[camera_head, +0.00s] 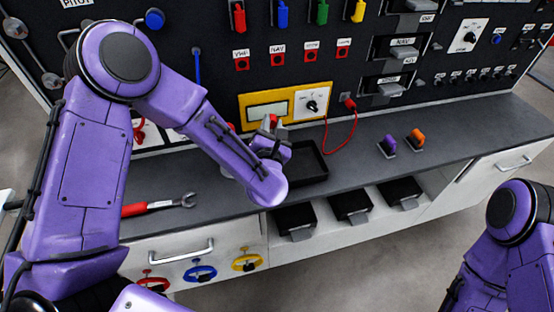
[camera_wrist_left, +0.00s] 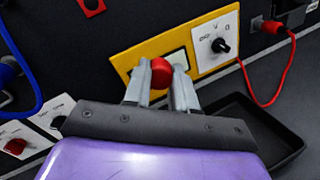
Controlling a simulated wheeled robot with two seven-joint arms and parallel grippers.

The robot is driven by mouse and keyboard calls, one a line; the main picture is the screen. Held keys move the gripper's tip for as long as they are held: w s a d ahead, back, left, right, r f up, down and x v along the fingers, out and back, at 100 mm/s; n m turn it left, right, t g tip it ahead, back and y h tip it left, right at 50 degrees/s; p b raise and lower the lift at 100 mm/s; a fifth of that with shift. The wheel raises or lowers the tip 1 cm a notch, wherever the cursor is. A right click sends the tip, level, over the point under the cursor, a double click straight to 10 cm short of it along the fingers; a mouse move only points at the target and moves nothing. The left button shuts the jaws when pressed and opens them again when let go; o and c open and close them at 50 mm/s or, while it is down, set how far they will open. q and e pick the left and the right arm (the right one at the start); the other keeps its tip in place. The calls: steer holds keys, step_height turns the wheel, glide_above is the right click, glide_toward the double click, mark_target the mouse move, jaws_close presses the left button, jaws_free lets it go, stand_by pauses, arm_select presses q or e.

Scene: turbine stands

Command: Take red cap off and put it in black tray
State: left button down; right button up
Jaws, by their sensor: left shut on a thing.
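The red cap (camera_head: 273,119) is in front of the yellow panel, and it also shows in the left wrist view (camera_wrist_left: 162,71). My left gripper (camera_head: 271,124) is shut on the cap, with a finger on each side of it in the wrist view. I cannot tell whether the cap still touches the panel. The black tray (camera_head: 312,162) lies on the grey counter just right of and below the gripper. It looks empty where it shows; part is hidden by my gripper. My right gripper is out of view; only part of the right arm shows at the lower right.
The yellow panel (camera_head: 248,100) has a white dial plate (camera_head: 312,104). A red cable (camera_head: 354,130) hangs to its right. A red-handled wrench (camera_head: 150,207) lies on the counter at left. Purple (camera_head: 388,144) and orange (camera_head: 416,137) pieces stand at right, with clear counter around them.

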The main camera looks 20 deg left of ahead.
arm_select(q)
steer(key=d+f+n+y+b, duration=0.1)
steer(key=f, duration=0.2)
steer(key=d+f+n+g+y+b, duration=0.1)
steer(key=f+y+b, duration=0.1)
steer(key=f, duration=0.1)
steer(key=d+f+n+g+y+b, duration=0.1)
steer(key=f+y, duration=0.1)
steer(key=f, duration=0.1)
steer(key=shift+w+d+f+b, duration=0.2)
steer(key=shift+d+b, duration=0.2)
steer(key=shift+a, duration=0.1)
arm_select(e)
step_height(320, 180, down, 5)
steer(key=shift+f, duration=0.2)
arm_select(q)
steer(key=c, duration=0.8)
jaws_free()
steer(key=shift+r, duration=0.1)
steer(key=b, duration=0.2)
glide_above(296, 181)
steer(key=s, duration=0.4)
steer(key=shift+s+d, duration=0.2)
steer(key=shift+d, duration=0.25)
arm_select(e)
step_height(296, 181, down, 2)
